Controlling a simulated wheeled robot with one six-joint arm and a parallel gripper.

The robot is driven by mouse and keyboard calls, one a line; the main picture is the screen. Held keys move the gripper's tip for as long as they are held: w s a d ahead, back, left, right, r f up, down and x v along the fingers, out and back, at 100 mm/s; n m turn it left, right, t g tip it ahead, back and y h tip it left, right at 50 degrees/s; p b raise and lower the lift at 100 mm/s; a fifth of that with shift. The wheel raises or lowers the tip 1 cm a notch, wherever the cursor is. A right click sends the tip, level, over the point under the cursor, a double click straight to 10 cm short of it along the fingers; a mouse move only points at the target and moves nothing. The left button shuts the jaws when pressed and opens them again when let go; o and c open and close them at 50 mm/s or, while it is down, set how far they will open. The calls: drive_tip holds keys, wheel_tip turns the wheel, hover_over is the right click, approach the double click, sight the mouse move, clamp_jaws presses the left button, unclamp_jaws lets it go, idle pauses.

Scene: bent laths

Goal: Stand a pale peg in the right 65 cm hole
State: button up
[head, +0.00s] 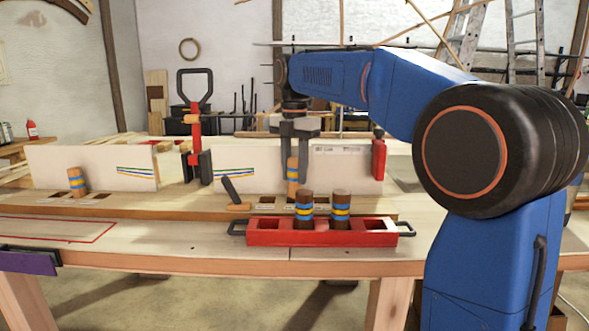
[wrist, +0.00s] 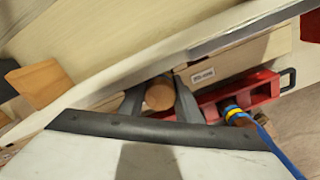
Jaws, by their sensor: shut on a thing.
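A pale peg (head: 292,178) with blue and yellow bands stands upright below my gripper (head: 294,146) in the head view. My gripper is shut on its upper part. In the wrist view the round pale top of this peg (wrist: 159,95) shows between the two dark fingers. The peg's foot is at the holed plank (head: 160,205), close to dark square holes, partly hidden behind the dark pegs. I cannot tell whether it is in a hole or just above. Another pale banded peg (head: 76,181) stands upright at the left holes of the plank.
A red tray (head: 270,236) with black handles holds two dark banded pegs (head: 304,205) (head: 340,205) in front of the plank. White upright boards (head: 60,165) stand behind. A red and black clamp (head: 194,140) rises between them. A dark lever (head: 231,189) lies left of the held peg.

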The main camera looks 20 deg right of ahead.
sight(294, 159)
drive_tip(key=shift+f, duration=1.5)
idle(0.3)
drive_tip(key=o, duration=1.2)
drive_tip(key=shift+c, duration=0.2)
drive_tip(key=shift+r, duration=0.15)
drive_tip(key=shift+r, duration=4.45)
